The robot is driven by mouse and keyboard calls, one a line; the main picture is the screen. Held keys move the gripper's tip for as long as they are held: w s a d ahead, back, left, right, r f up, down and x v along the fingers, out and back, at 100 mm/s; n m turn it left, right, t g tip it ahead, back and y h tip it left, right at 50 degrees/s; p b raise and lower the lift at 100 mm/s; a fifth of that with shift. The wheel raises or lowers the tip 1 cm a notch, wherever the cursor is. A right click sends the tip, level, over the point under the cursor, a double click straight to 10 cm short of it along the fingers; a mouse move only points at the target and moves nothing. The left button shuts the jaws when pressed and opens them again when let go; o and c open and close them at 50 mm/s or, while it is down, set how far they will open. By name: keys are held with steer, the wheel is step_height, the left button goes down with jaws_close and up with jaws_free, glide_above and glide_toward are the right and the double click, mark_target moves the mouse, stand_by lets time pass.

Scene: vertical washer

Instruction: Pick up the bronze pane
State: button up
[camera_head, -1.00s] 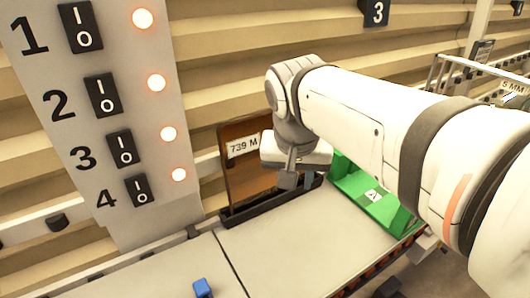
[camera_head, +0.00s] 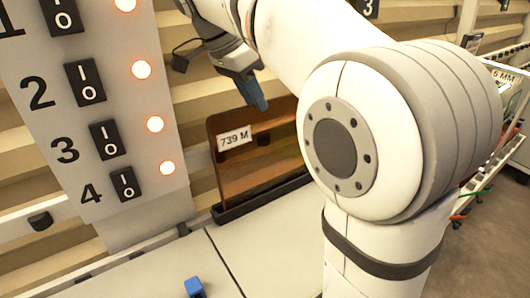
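The bronze pane (camera_head: 240,170) is a brown, see-through sheet with a white "739 M" label. It stands upright in a dark slotted base (camera_head: 232,211) at the back of the light counter. My arm hides its right part. My gripper (camera_head: 218,80) is above the pane's upper left, with its two fingers spread apart. One finger, blue-grey, points down near the pane's top edge; the other, dark, is out to the left over the wall. I see nothing between them. Whether the near finger touches the pane, I cannot tell.
A grey panel (camera_head: 105,210) with numbered black switches and lit orange lamps stands at the left. A small blue piece (camera_head: 195,287) is on the counter (camera_head: 265,240) at the front. My large arm joint covers the right middle. Racks stand at the far right.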

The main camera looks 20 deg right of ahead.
mark_target(264, 114)
steer(key=x, duration=0.2)
steer(key=p+x, duration=0.1)
steer(key=x, duration=0.2)
steer(key=shift+s+d+r, duration=0.1)
steer(key=shift+s+d, duration=0.05)
steer(key=shift+s, duration=0.05)
steer(key=shift+f, duration=0.25)
steer(key=shift+f, duration=0.25)
steer(key=shift+c, duration=0.2)
jaws_close()
steer(key=shift+r, duration=0.15)
stand_by(1.2)
